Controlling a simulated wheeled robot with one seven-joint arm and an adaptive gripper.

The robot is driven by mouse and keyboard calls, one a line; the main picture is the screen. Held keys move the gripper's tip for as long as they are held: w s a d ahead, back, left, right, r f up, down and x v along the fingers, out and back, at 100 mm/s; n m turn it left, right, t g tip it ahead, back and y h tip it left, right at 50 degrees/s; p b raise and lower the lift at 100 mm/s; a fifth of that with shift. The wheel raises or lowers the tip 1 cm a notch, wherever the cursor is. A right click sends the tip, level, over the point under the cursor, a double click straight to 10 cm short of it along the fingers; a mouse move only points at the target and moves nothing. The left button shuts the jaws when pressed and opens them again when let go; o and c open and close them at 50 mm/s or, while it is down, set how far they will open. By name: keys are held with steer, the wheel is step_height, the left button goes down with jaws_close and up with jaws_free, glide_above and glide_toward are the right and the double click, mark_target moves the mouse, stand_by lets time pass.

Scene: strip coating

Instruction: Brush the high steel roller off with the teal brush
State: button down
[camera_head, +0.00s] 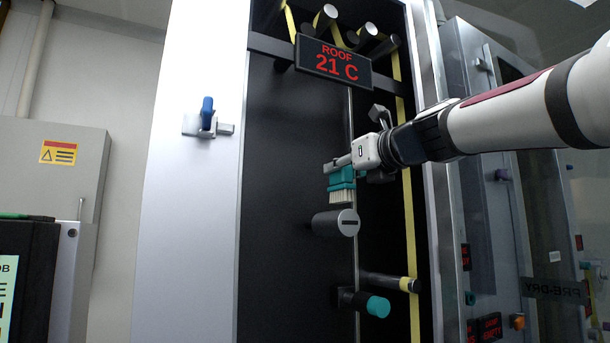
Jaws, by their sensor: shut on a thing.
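My gripper (352,163) is at the end of my arm, which comes in from the right. It is shut on the teal brush (342,179), whose pale bristles (341,197) point down. A thick grey steel roller (336,223) sticks out of the dark back panel just under the bristles. The bristle tips are close above it; I cannot tell whether they touch. Several other steel rollers (326,15) show at the top of the cabinet, with yellow strip around them. The fingertips are partly hidden by the brush and gripper body.
Yellow strip (409,235) runs down the right side. A teal-ended roller (377,306) and a thin roller (388,282) are lower down. A blue-handled latch (207,115) is on the left frame.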

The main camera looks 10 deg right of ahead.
steer(key=shift+f+b, duration=0.35)
steer(key=shift+f, duration=0.4)
stand_by(0.6)
steer(key=shift+w, duration=0.1)
steer(key=shift+p+x, duration=0.3)
steer(key=shift+x, duration=1.9)
steer(key=shift+w+a, duration=0.15)
steer(key=shift+w, duration=0.25)
steer(key=shift+s, duration=0.2)
steer(key=shift+p+v, duration=0.4)
steer(key=shift+v, duration=1.75)
